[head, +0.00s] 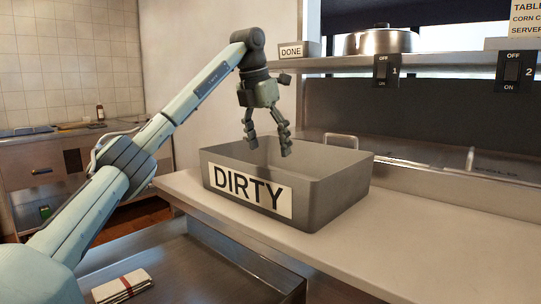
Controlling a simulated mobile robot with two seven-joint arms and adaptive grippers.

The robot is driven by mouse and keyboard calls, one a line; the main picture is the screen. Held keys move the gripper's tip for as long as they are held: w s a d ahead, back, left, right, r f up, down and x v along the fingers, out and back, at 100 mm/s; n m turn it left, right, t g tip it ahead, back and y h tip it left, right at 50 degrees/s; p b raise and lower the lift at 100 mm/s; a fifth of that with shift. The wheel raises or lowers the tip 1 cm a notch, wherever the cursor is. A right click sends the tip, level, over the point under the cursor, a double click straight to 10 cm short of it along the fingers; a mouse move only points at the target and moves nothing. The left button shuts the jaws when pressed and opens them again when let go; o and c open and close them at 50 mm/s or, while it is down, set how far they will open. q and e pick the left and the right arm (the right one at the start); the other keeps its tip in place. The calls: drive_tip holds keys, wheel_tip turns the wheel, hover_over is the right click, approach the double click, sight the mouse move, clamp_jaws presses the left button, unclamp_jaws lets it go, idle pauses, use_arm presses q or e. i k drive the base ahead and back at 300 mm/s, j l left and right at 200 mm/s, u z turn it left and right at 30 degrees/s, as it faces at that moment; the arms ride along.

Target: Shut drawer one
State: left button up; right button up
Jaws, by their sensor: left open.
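My left arm reaches in from the left. My left gripper (269,149) is open and empty, pointing down over the back left part of a grey bin, with its fingertips near the rim level. No drawer is clearly labelled one. A steel, tray-like surface (215,268) with a raised edge lies low at the front, below the counter; I cannot tell whether it is an open drawer. A steel cabinet (30,190) with a dark handle (41,171) stands at the far left, partly behind my arm. My right gripper is not in view.
The grey bin (335,200) labelled DIRTY stands on the pale counter (420,262). A folded cloth (122,287) lies on the steel surface. A shelf (430,61) holds a DONE box (298,50) and a steel pot (382,41). Switches one (386,71) and two (514,71) hang there.

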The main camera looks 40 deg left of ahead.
sight(188, 261)
drive_tip(key=u, duration=2.45)
drive_tip(key=k+l+u, duration=0.1)
drive_tip(key=u, duration=0.25)
drive_tip(key=k, duration=0.05)
